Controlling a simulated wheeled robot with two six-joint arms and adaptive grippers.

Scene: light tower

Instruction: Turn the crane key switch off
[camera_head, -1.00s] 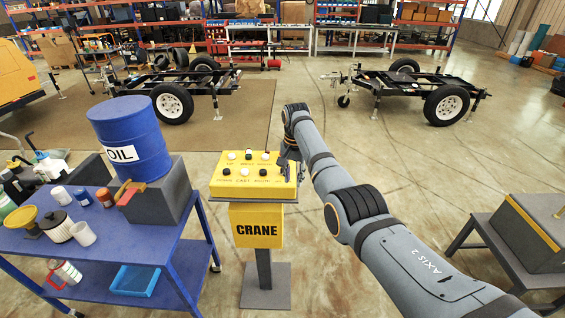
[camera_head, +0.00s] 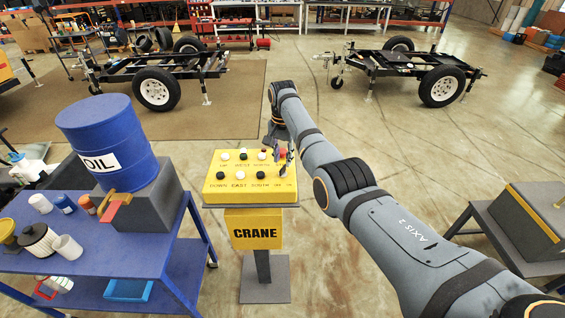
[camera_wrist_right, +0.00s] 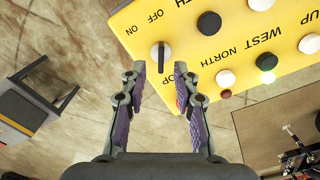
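My left gripper is out of view.
Black and white buttons (camera_wrist_right: 209,23) sit beside the switch. A blue cart (camera_head: 185,232) with an oil drum (camera_head: 110,135) stands left of the box. A grey bench (camera_head: 478,215) stands at the right. Two trailer frames are behind, with open floor between.

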